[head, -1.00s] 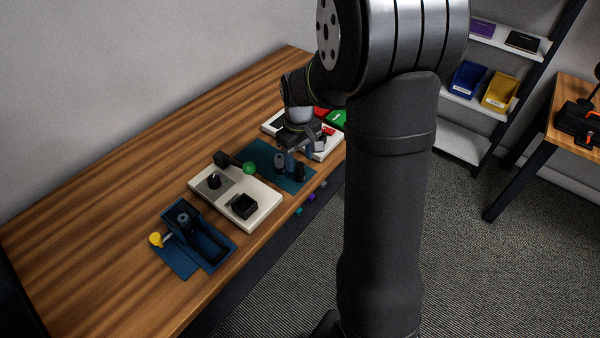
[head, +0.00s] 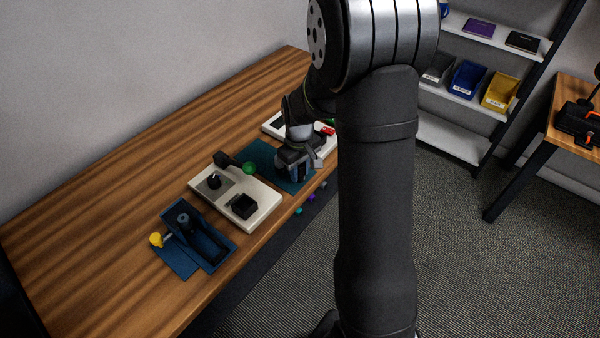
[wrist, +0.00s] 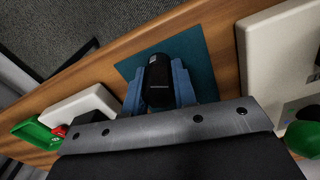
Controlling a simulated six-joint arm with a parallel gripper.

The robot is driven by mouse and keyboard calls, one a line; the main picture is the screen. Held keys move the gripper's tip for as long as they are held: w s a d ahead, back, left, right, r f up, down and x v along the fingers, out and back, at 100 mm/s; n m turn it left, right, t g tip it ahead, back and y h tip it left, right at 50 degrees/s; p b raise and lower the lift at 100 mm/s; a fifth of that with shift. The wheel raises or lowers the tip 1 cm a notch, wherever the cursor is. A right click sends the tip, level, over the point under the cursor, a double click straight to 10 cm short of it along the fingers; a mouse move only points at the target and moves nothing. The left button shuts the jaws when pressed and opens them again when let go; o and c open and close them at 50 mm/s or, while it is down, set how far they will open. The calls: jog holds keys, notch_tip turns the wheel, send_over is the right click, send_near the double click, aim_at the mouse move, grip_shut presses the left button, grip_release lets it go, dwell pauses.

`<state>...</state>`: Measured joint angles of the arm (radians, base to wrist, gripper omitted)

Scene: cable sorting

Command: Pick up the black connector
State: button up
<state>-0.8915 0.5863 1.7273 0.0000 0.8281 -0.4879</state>
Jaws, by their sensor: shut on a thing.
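The black connector (wrist: 159,82) stands between the two blue fingers of my gripper (wrist: 160,88) in the wrist view, with a finger against each side. My gripper is shut on it, over the teal mat (wrist: 200,45). In the head view my gripper (head: 297,172) is low over the teal mat (head: 262,158), and the connector is hidden there by the gripper. I cannot tell whether the connector touches the mat.
A white panel with a green ball-ended lever (head: 249,168) and a black block (head: 243,206) lies to the left. A blue fixture (head: 205,245) stands farther left. Another white panel (head: 327,150) lies behind the gripper. The table's far left is clear.

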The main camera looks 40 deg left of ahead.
aim_at(303, 164)
jog(key=shift+r, duration=0.45)
jog(key=r, duration=0.4)
jog(key=shift+w+d, duration=0.2)
jog(key=shift+d, duration=0.2)
jog(key=w+d+r, duration=0.3)
jog(key=d+r, duration=0.7)
jog(key=r, duration=0.1)
jog(key=shift+d, duration=0.15)
